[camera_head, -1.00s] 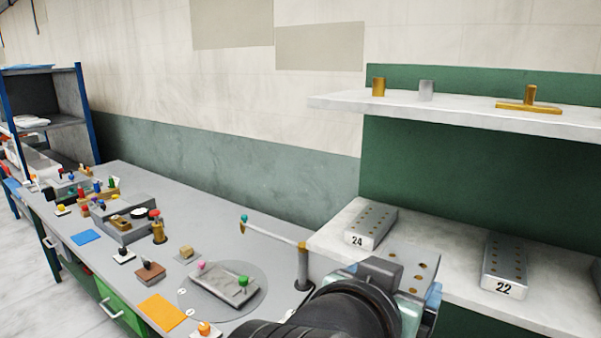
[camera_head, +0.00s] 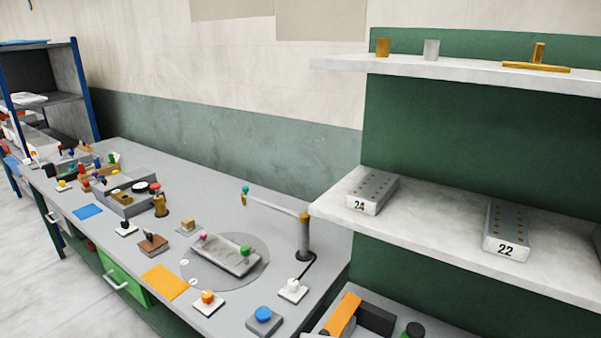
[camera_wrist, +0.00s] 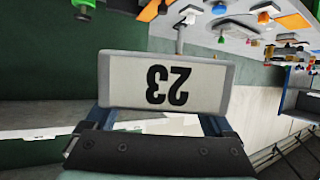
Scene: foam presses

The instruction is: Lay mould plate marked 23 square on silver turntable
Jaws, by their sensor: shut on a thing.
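The mould plate marked 23 (camera_wrist: 170,84) fills the middle of the wrist view, its number upside down there. My gripper (camera_wrist: 160,118) is shut on it, with a finger at each side near the plate's lower edge. The gripper and plate are outside the head view. The silver turntable (camera_head: 203,274) is a flat round disc on the grey bench in the head view. A grey rectangular tray (camera_head: 222,254) with a pink knob and a green knob sits on it.
Plates marked 24 (camera_head: 370,192) and 22 (camera_head: 507,232) lie on the white shelf (camera_head: 430,222) at right. A post with a horizontal arm (camera_head: 304,238) stands beside the turntable. An orange mat (camera_head: 165,282), a blue button (camera_head: 263,314) and several small fixtures surround the turntable.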

